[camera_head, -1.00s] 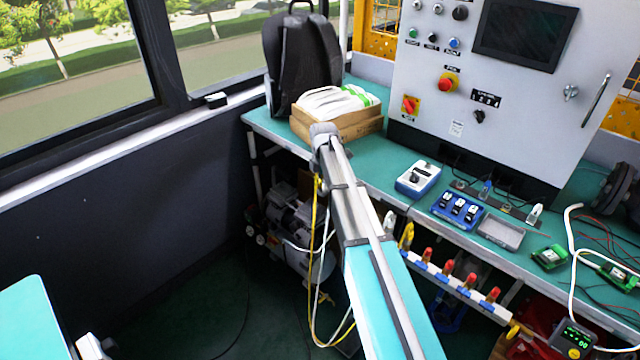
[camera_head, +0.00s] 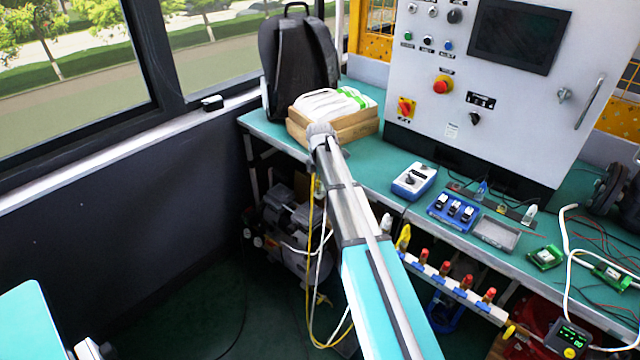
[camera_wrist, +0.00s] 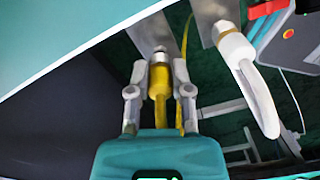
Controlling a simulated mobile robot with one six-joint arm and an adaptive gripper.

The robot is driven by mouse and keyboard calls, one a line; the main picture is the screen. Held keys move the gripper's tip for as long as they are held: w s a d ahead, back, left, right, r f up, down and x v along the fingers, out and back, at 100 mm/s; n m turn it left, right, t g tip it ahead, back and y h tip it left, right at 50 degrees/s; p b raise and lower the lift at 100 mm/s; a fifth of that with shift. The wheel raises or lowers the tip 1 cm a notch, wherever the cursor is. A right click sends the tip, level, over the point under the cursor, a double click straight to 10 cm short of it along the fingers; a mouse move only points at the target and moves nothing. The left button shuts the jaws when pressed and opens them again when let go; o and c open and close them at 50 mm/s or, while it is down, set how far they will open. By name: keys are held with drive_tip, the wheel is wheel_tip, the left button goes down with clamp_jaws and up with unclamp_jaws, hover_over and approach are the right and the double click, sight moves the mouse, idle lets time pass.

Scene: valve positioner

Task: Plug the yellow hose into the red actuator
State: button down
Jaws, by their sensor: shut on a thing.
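The yellow hose's end (camera_wrist: 160,82), with a metal tip, is between the two fingers of my gripper (camera_wrist: 158,92) in the wrist view. My gripper is shut on it. The tip overlaps a grey metal plate (camera_wrist: 148,32); I cannot tell whether it is seated there or just in front. In the head view the yellow hose (camera_head: 311,265) hangs below the bench, and my arm hides the gripper. I cannot clearly make out the red actuator; a red body (camera_head: 540,318) shows under the bench at lower right, partly hidden.
A white hose fitting (camera_wrist: 236,48) sits on a second metal plate beside the yellow end. A bench (camera_head: 388,150) carries a backpack (camera_head: 290,65), a wooden box (camera_head: 350,130) and a control panel (camera_head: 430,85). A rail with several red-tipped fittings (camera_head: 455,285) runs along its front.

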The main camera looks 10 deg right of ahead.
drive_tip(key=shift+r+p, duration=0.7)
drive_tip(key=shift+r, duration=0.05)
idle(0.9)
drive_tip(key=shift+r+p, duration=1.85)
drive_tip(key=shift+r, duration=0.1)
wheel_tip(320, 180, up, 26)
drive_tip(key=p, duration=2.6)
drive_tip(key=shift+f, duration=0.2)
